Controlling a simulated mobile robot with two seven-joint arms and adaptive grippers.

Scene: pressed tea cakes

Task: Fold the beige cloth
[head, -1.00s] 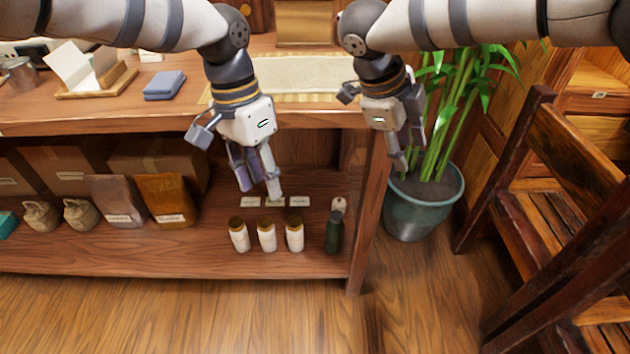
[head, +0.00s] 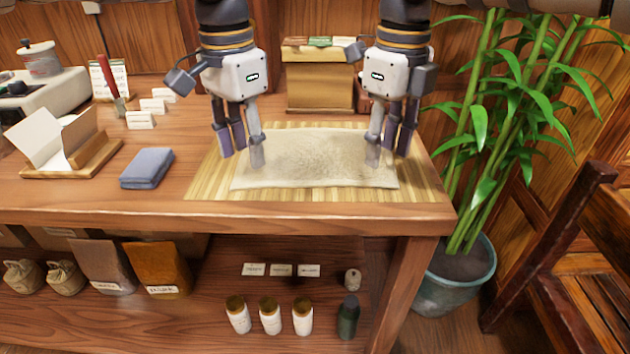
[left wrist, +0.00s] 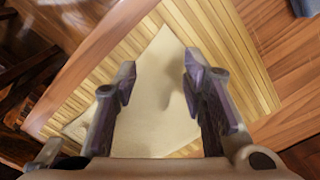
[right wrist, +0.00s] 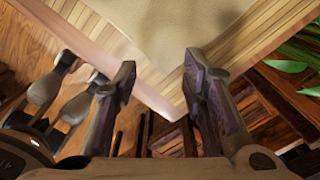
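The beige cloth (head: 315,160) lies flat and spread out on a slatted bamboo mat (head: 212,177) on the counter. My left gripper (head: 241,155) is above the cloth's left end, pointing down, and is open and empty. My right gripper (head: 388,155) is above the right end, also pointing down, open and empty. The cloth shows beyond the open fingers in the left wrist view (left wrist: 160,60) and in the right wrist view (right wrist: 165,20). No contact between fingers and cloth can be made out.
A folded blue-grey cloth (head: 147,168) lies left of the mat. A wooden paper holder (head: 72,160) is further left. A wooden box (head: 320,85) stands behind the mat. A potted bamboo plant (head: 490,140) is close on the right. Small bottles (head: 270,316) stand on the shelf below.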

